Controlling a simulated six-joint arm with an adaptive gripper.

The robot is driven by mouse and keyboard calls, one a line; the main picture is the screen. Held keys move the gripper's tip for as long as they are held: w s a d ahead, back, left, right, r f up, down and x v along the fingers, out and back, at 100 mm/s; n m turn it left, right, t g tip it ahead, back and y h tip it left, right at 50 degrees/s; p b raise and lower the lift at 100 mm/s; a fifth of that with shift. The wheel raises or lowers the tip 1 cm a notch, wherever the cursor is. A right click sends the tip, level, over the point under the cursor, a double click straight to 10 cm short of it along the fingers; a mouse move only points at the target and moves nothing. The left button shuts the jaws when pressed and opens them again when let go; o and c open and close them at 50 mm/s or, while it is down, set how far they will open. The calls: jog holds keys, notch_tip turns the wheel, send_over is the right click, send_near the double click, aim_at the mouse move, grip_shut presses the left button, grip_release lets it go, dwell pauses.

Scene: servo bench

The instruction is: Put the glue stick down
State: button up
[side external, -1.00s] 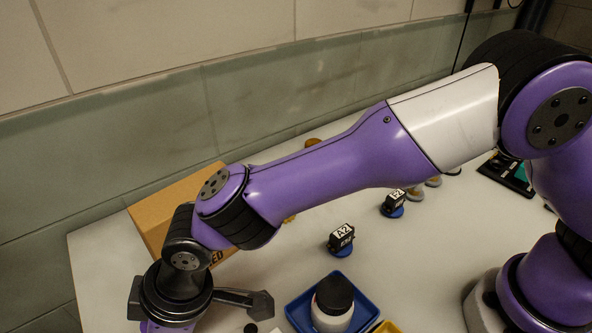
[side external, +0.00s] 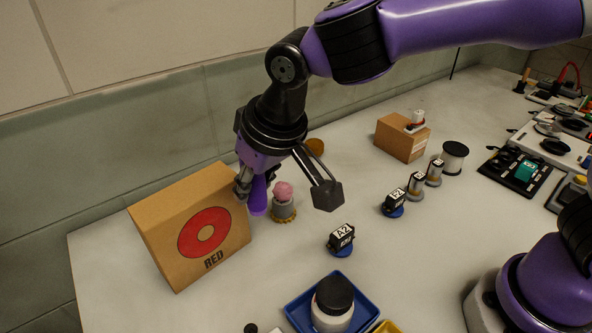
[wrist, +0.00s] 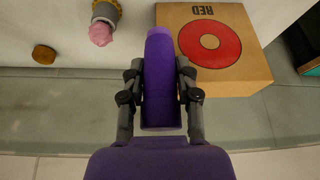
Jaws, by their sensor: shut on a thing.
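A purple glue stick (wrist: 160,80) is held between the two fingers of my gripper (wrist: 160,88) in the wrist view. In the side view my gripper (side external: 256,186) is shut on the glue stick (side external: 257,200), which hangs down beside the cardboard box. Its lower end is in view, and its upper part is hidden by the fingers. Whether it touches the bench or the box cannot be told.
A cardboard box (side external: 178,208) marked RED stands close on the left. A pink-topped grey item (side external: 284,200) stands close on the right. A servo labelled A2 (side external: 341,240) and a blue tray (side external: 301,312) with a black-lidded jar are nearer. Bench between is clear.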

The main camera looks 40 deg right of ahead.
jog(key=s+d+m+h, duration=0.1)
jog(key=d+m+h, duration=0.2)
jog(key=d+m, duration=0.75)
jog(key=w+d+f+n, duration=0.1)
jog(key=d+f, duration=0.1)
jog(key=d, duration=0.2)
jog(key=w+d+f+n, duration=0.1)
jog(key=w+d+f, duration=0.1)
jog(key=d, duration=0.3)
jog(key=w+d+f+n, duration=0.1)
jog(key=d+f, duration=0.1)
jog(key=d, duration=0.2)
jog(key=shift+w+d+f+g, duration=0.3)
jog(key=shift+f, duration=2.1)
jog(key=shift+f, duration=0.1)
jog(key=o, duration=0.9)
